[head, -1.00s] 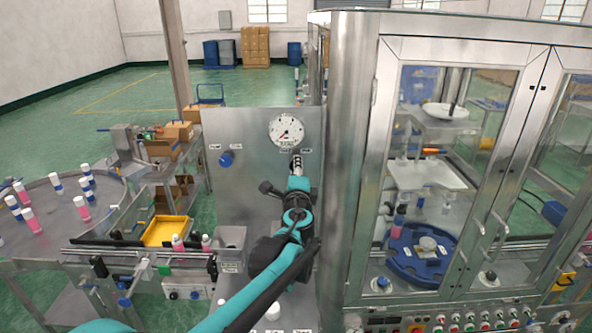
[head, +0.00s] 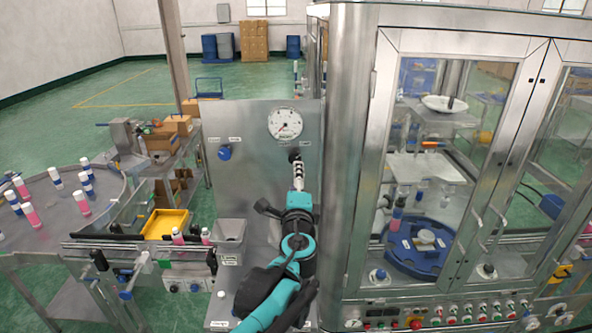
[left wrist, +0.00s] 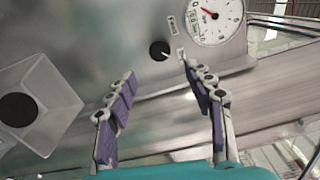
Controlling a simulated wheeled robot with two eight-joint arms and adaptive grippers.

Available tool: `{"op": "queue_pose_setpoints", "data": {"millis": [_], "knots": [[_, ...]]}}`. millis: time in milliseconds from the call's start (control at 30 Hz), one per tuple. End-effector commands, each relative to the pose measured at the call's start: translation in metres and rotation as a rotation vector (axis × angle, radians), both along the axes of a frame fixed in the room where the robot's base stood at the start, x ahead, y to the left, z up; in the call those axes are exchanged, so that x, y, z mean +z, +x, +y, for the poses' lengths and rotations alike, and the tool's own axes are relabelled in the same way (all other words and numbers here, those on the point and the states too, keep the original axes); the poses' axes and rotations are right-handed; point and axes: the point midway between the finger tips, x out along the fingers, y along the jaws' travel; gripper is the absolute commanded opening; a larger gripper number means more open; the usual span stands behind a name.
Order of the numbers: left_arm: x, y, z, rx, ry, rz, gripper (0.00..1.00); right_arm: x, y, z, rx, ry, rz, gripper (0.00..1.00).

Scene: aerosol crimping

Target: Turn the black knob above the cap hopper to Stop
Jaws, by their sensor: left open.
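The black knob (head: 294,154) sits on the steel panel just below the round gauge. In the left wrist view the knob (left wrist: 159,50) shows whole, with a white mark toward its lower right and two small labels beside it, too small to read. My left gripper (head: 298,177) is just below and in front of the knob in the head view. In the left wrist view its fingers (left wrist: 158,72) are spread, with nothing between them; the knob appears beyond the fingertips, apparently untouched. The cap hopper (head: 229,231) is lower left of the gripper. My right gripper is not in view.
The gauge (head: 286,124) is close above the knob. A blue knob (head: 224,152) is on the panel's left. The glass-doored steel cabinet (head: 345,190) stands close on the right. A yellow tray (head: 166,223) and conveyor are at left.

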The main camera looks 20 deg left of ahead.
Motion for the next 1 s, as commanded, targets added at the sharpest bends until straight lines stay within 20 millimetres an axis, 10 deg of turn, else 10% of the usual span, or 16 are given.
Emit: {"op": "queue_pose_setpoints", "data": {"millis": [667,1000], "knots": [[-0.004,-0.033,0.0,0.018,-0.042,0.008,0.53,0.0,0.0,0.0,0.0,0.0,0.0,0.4],[-0.111,-0.149,0.069,0.333,-0.8,0.185,0.53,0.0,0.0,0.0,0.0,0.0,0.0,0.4]]}}
